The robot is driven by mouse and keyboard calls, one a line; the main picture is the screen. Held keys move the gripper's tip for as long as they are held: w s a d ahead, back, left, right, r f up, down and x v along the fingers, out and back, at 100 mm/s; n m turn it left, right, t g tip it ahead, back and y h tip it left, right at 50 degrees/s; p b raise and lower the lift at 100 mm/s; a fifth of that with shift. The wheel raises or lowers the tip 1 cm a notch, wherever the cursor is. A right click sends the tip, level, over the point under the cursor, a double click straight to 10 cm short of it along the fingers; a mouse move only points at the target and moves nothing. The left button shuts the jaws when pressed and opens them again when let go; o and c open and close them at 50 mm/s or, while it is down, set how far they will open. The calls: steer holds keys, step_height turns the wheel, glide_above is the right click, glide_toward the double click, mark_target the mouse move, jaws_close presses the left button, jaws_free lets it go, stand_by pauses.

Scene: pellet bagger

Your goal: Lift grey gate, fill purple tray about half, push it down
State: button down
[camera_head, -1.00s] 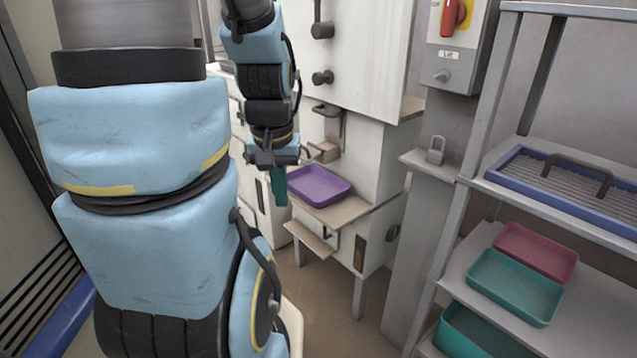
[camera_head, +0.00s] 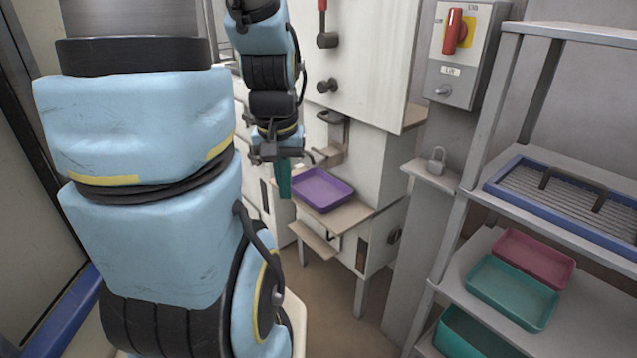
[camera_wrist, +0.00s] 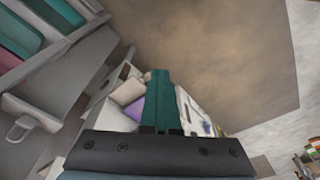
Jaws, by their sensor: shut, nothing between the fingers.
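The purple tray (camera_head: 322,190) sits upright on a small shelf at the front of the white machine, and no pellets show in it. A grey bracket-like part (camera_head: 331,150), perhaps the gate, stands on the machine just above and behind the tray. My gripper (camera_head: 284,196) points down just left of the tray and looks apart from it. Its teal fingers are shut with nothing between them. In the wrist view the shut fingers (camera_wrist: 160,100) show in the middle, with part of the purple tray (camera_wrist: 136,108) to their left.
A shelf rack at right holds a blue-rimmed grate (camera_head: 570,195), a red tray (camera_head: 535,258) and teal trays (camera_head: 512,292). A padlock (camera_head: 437,160) stands on a ledge. A red switch (camera_head: 455,32) is on a grey box. A lower ledge (camera_head: 312,240) juts out below the tray.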

steer(key=shift+r+p, duration=0.55)
steer(key=shift+r, duration=0.25)
steer(key=c, duration=1.6)
jaws_free()
steer(key=c, duration=0.6)
jaws_free()
steer(key=shift+c, duration=0.2)
steer(key=shift+f, duration=0.1)
steer(key=s+a+b, duration=0.4)
steer(key=a+b, duration=0.1)
steer(key=b, duration=0.2)
steer(key=shift+s+a, duration=0.15)
steer(key=shift+s, duration=0.15)
